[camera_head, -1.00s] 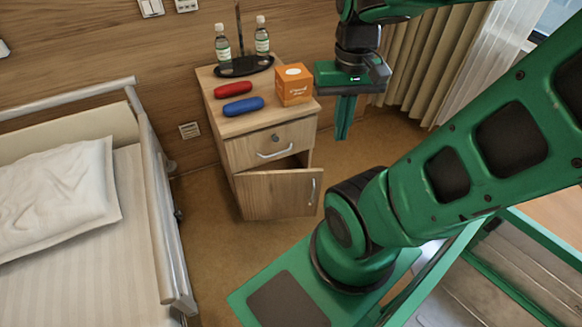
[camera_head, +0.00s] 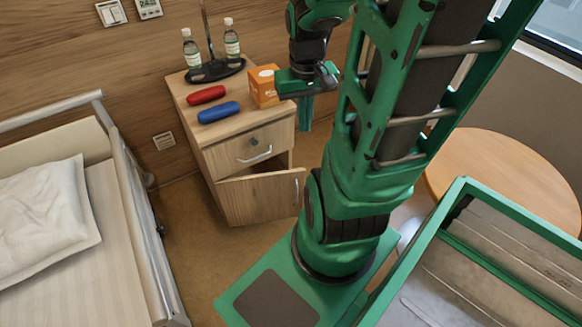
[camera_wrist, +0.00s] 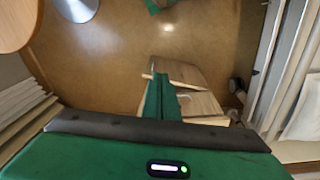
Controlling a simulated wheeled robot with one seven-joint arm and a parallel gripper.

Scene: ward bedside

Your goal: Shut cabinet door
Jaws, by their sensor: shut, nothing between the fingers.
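The wooden cabinet door (camera_head: 260,198) is the lower front panel of the bedside cabinet (camera_head: 226,158). It stands partly open, with a dark gap along its top and its handle (camera_head: 297,192) near the right edge. My gripper (camera_head: 304,128) is shut and empty, fingers pointing down. In the head view it is just right of the cabinet, above the door's free edge. In the wrist view my fingers (camera_wrist: 158,95) overlap the cabinet front near the open door (camera_wrist: 188,74); I cannot tell whether they touch it.
On the cabinet top are a red case (camera_head: 206,95), a blue case (camera_head: 218,112), an orange box (camera_head: 262,86) and two bottles (camera_head: 231,40) on a dark tray. A bed (camera_head: 110,240) stands left. A round table (camera_head: 505,180) is at right. Floor before the door is open.

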